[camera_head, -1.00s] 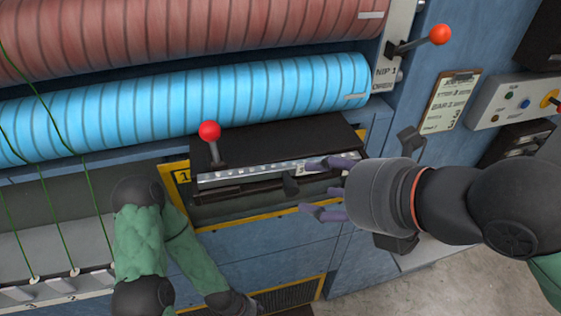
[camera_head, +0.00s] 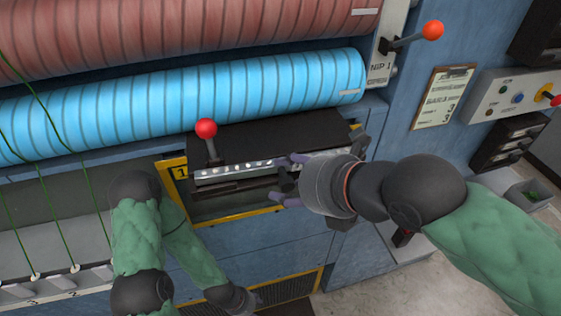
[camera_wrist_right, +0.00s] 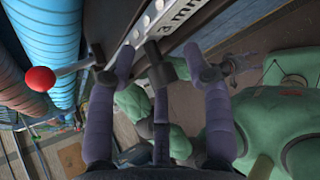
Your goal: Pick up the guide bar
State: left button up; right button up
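The guide bar (camera_head: 235,172) is a pale metal strip with a row of holes, lying along the front of a dark housing. A black grip (camera_head: 287,178) sticks out near its right end. My right gripper (camera_head: 283,180) is open at that end, its purple fingers above and below the grip. In the right wrist view the bar (camera_wrist_right: 165,18) bears the marking "3 mm", and the black grip (camera_wrist_right: 158,68) lies between the spread fingers, with no clear contact. My left gripper (camera_head: 238,300) hangs low at the bottom; its fingers are too unclear to read.
A red-knobbed lever (camera_head: 206,130) rises beside the bar's left end. The blue roller (camera_head: 190,105) runs above the dark housing (camera_head: 270,138). A yellow frame (camera_head: 240,217) borders the opening below. A clipboard (camera_head: 443,97) and control box (camera_head: 515,95) are at right.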

grip_shut()
jog(key=shift+r, duration=0.1)
